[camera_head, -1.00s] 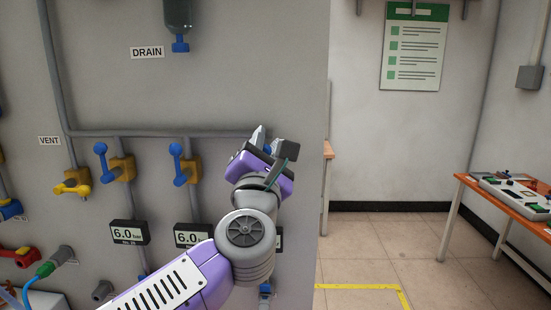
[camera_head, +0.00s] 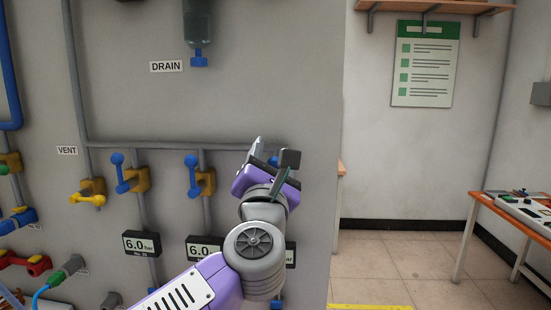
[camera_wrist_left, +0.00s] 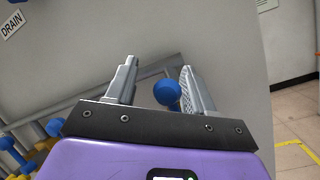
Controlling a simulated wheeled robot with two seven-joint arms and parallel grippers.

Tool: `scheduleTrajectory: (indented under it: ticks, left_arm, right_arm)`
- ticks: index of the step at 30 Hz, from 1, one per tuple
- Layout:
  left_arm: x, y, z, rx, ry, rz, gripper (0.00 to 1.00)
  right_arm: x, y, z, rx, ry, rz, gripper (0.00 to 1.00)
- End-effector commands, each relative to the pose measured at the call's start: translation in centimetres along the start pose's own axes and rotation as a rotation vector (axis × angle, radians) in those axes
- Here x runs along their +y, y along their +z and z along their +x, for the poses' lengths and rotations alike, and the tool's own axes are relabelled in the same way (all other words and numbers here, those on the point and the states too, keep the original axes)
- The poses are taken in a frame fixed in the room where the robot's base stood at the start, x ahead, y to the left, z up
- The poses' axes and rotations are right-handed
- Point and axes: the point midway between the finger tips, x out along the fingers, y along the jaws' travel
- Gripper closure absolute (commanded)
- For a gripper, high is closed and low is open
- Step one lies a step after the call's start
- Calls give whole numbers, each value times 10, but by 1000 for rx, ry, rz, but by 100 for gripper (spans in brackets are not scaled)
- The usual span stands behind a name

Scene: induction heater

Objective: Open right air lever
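A row of valves with blue levers and yellow bodies is on the grey panel. The left one (camera_head: 120,172) and the middle one (camera_head: 193,175) show clearly in the head view, with handles pointing up. The right lever is mostly hidden behind my left gripper (camera_head: 272,158) there. In the left wrist view, a round blue knob (camera_wrist_left: 167,92) shows between the fingers of my left gripper (camera_wrist_left: 155,85), nearer the right finger. The fingers are spread, with a gap to the left of the knob; whether the right finger touches it I cannot tell. My right gripper is out of view.
Gauges reading 6.0 (camera_head: 141,244) sit below the valves. A yellow vent valve (camera_head: 90,193) is at the left, and a drain bottle (camera_head: 198,25) hangs above. The panel ends just right of my gripper; open floor (camera_head: 390,265) and an orange table (camera_head: 510,222) lie beyond.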

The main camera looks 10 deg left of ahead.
Motion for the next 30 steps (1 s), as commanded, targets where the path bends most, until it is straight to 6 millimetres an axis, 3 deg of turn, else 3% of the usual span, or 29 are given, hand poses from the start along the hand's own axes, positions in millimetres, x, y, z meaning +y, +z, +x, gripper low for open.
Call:
scheduleTrajectory:
  ticks: [10,21,30]
  left_arm:
    - [-3,1,-5,-3,-6,-1,48]
    - [-1,0,-60,-1,-4,0,48]
    - [-2,-1,-76,2,-3,0,48]
  right_arm:
    - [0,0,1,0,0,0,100]
    - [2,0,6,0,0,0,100]
    - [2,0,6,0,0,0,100]
